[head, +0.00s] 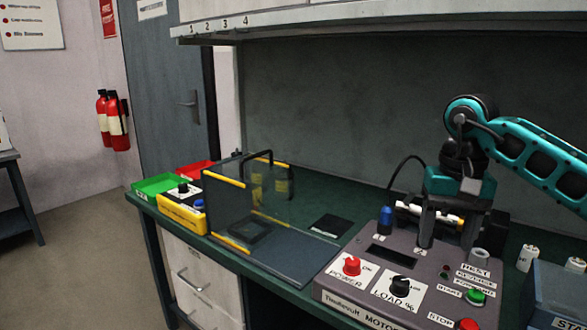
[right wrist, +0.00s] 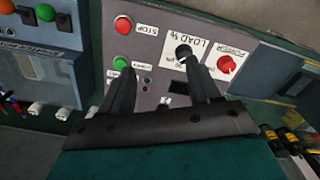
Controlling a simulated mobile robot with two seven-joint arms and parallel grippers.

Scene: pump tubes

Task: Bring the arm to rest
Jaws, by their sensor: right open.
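My right gripper (head: 446,243) hangs from its teal arm over the back of the grey motor test panel (head: 375,258), with its fingers pointing down. Its two dark fingers stand apart and hold nothing that I can see. A white tube-like part (head: 428,214) lies behind the fingers at the back of the panel; whether they touch it I cannot tell. In the right wrist view the open fingers (right wrist: 160,78) spread over the panel's face, near the load knob (right wrist: 184,52) and the green button (right wrist: 120,63). My left gripper is not in view.
A clear guard box with yellow edges (head: 228,178) stands left of the panel. Green (head: 155,186) and red (head: 193,170) bins and a yellow control box (head: 180,214) sit at the bench's left end. A blue-grey box (head: 556,295) is at right. A shelf (head: 300,20) overhangs the bench.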

